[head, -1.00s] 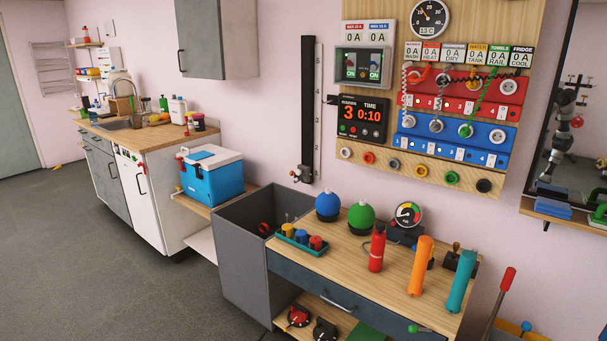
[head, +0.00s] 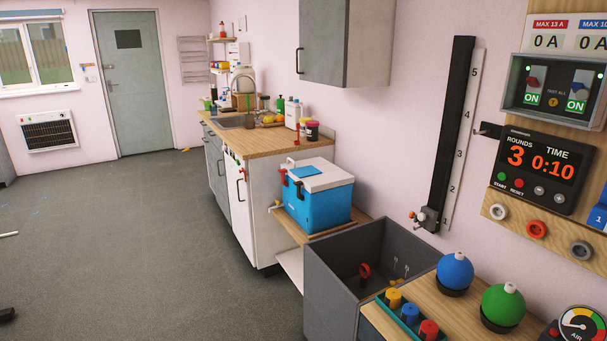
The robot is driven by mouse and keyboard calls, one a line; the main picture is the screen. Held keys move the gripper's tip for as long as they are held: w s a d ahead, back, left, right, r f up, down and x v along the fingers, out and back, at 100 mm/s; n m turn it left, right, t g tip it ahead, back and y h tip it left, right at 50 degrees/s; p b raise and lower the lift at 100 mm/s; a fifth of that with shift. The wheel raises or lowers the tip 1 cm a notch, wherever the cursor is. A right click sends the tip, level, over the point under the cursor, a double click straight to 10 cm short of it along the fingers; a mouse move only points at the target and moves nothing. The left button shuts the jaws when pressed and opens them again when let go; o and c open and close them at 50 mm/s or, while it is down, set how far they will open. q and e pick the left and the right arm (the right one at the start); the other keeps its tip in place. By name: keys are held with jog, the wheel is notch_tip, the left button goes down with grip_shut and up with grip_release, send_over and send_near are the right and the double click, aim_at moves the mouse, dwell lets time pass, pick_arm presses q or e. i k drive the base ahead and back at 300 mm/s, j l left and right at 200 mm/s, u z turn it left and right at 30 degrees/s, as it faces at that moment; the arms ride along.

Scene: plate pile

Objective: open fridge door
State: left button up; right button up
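A white-fronted unit (head: 238,198) stands under the near end of the wooden counter. It has a dark vertical handle (head: 241,191) and small red and dark fittings along its top edge. Its front looks shut. It may be the fridge, but no label shows in this view. The lower part of its right side is partly hidden by a low shelf and a blue cool box. Neither of my grippers is in view.
The blue cool box (head: 318,205) with a white lid sits on the wooden shelf right of the unit. A grey open bin (head: 330,300) stands nearer. A grey wall cupboard (head: 325,45) hangs above. The grey floor (head: 130,240) left of the units is mostly clear.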

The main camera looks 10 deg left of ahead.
aim_at(244, 207)
jog(key=i+j+u, duration=0.25)
jog(key=i+u, duration=0.15)
jog(key=i, duration=0.2)
jog(key=i+j+u, duration=0.1)
jog(key=i+u, duration=0.3)
jog(key=i, duration=0.2)
jog(key=i+l+u, duration=0.15)
jog(key=i+u, duration=0.25)
jog(key=i, duration=0.2)
jog(key=i+j, duration=0.1)
jog(key=i, duration=0.5)
jog(key=i+j+z, duration=0.1)
jog(key=i, duration=0.55)
jog(key=i+j, duration=0.2)
jog(key=i, duration=0.4)
jog(key=z, duration=0.05)
